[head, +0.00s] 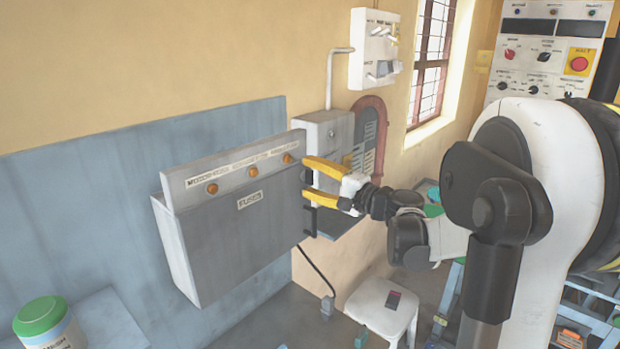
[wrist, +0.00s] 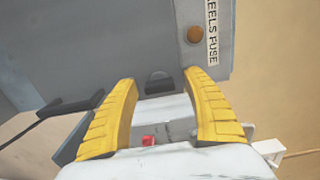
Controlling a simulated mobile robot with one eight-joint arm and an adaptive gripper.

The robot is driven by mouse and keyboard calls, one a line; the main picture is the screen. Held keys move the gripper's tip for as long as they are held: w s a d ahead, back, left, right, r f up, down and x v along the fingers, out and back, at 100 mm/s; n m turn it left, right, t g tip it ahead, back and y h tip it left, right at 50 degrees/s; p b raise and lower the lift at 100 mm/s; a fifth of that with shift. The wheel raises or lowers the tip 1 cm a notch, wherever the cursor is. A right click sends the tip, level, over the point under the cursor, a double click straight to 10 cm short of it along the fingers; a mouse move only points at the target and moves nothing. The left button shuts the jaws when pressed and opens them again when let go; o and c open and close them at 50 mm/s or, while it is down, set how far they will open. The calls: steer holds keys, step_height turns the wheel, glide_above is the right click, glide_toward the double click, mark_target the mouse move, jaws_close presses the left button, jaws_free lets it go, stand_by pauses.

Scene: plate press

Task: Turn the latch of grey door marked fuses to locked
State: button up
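The grey door (head: 245,235) marked FUSES is the front of a grey wall box, seen in the head view. My gripper (head: 312,178) is at the box's right edge, its yellow fingers spread one above the other. In the wrist view my gripper (wrist: 161,78) is open and empty, with a gap between the fingertips. A small dark piece (wrist: 158,83), perhaps the latch, shows between the fingertips at the box's edge. I cannot tell whether the fingers touch it or how it is turned. My fingers partly hide this edge in the head view.
Orange lamps (head: 212,188) line the panel above the door. A black handle-like bar (wrist: 70,107) sticks out at the left in the wrist view. A grey cabinet (head: 325,135) stands behind my gripper. A white stool (head: 385,305) is below; a green-lidded tub (head: 40,318) is lower left.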

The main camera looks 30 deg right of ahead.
steer(key=v, duration=1.2)
